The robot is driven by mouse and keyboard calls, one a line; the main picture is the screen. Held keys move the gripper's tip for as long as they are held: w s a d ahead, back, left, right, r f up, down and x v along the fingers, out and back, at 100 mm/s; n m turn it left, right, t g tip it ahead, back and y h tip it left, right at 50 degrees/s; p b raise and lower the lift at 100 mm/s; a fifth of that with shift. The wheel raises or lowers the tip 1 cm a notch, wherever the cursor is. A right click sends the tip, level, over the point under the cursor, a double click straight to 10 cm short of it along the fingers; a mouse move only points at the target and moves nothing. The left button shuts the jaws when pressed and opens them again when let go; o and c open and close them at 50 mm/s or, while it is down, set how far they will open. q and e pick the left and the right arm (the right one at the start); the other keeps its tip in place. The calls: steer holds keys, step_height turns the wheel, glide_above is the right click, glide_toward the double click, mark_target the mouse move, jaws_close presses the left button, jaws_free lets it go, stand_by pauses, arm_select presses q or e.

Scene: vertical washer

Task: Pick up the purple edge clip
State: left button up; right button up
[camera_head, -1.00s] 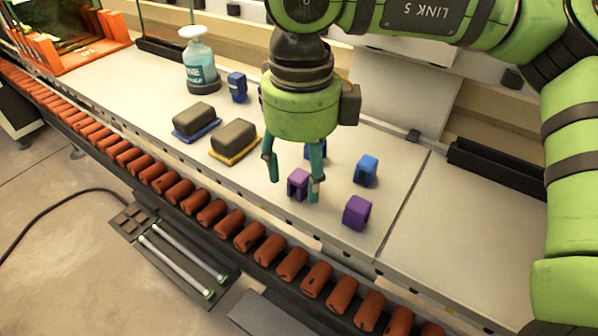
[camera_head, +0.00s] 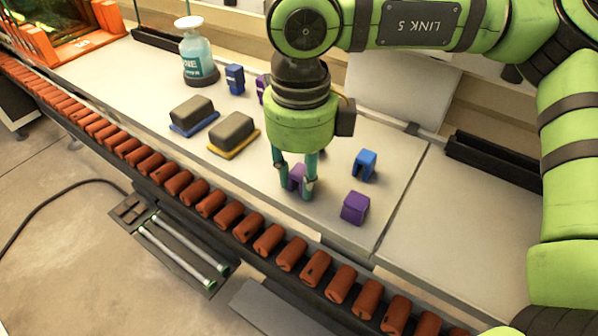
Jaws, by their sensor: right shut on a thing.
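My right gripper (camera_head: 295,190) points down at the worktop (camera_head: 400,205) and is shut on a purple edge clip (camera_head: 296,177). The clip sits between the two teal fingers, which partly hide it. I cannot tell whether it still touches the worktop. A second purple clip (camera_head: 355,208) stands to the right, near the front edge. Another purple clip (camera_head: 262,88) shows behind the gripper, partly hidden. My left gripper is not in view.
A blue clip (camera_head: 364,165) stands right of my gripper, another blue clip (camera_head: 235,79) behind left. Two grey sponge-like blocks (camera_head: 192,112) lie to the left near a spray bottle (camera_head: 197,55). Orange rollers (camera_head: 230,214) line the front edge.

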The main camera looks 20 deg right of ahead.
mark_target(299, 175)
steer(key=shift+r, duration=0.15)
steer(key=shift+r, duration=0.25)
steer(key=r+b, duration=0.2)
steer(key=r, duration=0.1)
steer(key=shift+s+a+r, duration=0.2)
steer(key=shift+s+r, duration=0.05)
steer(key=shift+s, duration=0.1)
steer(key=s+a+r+b, duration=0.3)
steer(key=s+r, duration=0.3)
steer(key=s, duration=0.4)
steer(key=shift+s+a+r, duration=0.15)
steer(key=shift+a+r, duration=0.15)
steer(key=shift+r, duration=0.1)
